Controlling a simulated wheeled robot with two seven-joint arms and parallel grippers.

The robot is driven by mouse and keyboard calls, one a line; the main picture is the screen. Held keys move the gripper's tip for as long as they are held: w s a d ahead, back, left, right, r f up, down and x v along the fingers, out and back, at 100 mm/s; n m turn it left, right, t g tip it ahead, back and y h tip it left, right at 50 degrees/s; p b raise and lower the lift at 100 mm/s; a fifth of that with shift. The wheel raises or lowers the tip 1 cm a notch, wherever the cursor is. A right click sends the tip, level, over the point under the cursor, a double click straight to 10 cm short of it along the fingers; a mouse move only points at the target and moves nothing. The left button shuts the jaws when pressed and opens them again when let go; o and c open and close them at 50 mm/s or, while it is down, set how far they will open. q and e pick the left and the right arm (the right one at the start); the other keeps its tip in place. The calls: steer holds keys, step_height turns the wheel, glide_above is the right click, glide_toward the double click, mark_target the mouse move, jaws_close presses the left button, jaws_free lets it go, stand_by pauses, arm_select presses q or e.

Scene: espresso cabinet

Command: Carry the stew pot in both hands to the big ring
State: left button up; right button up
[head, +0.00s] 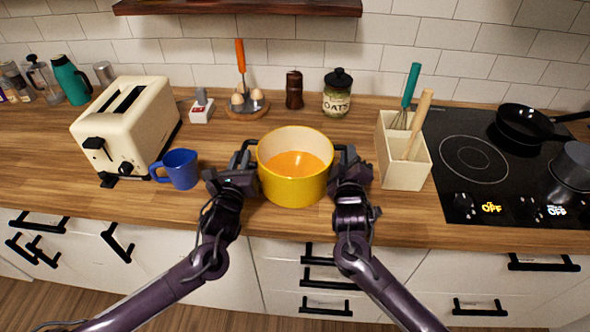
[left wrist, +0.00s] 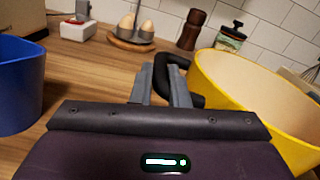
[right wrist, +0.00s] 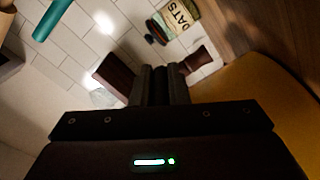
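The yellow stew pot (head: 291,188), with orange stew inside, is upright over the middle of the wooden counter. I cannot tell if its base touches the counter. Its yellow side shows in the left wrist view (left wrist: 232,78) and the right wrist view (right wrist: 268,98). My left gripper (head: 241,166) is at the pot's left side, its fingers (left wrist: 163,85) closed around the black handle (left wrist: 178,60). My right gripper (head: 345,160) is at the right side, its fingers (right wrist: 161,85) closed on the dark handle between them. The big ring (head: 474,160) on the black hob is bare.
A cream utensil holder (head: 404,172) stands between pot and hob. A frying pan (head: 523,125) and a grey pot (head: 573,167) are on the hob's right. A blue mug (head: 180,170) and a toaster (head: 128,122) stand left. An egg stand (head: 247,106) and oats jar (head: 337,96) are behind.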

arm_select(q)
jaws_close()
arm_select(e)
jaws_close()
steer(key=shift+f, duration=0.1)
stand_by(0.6)
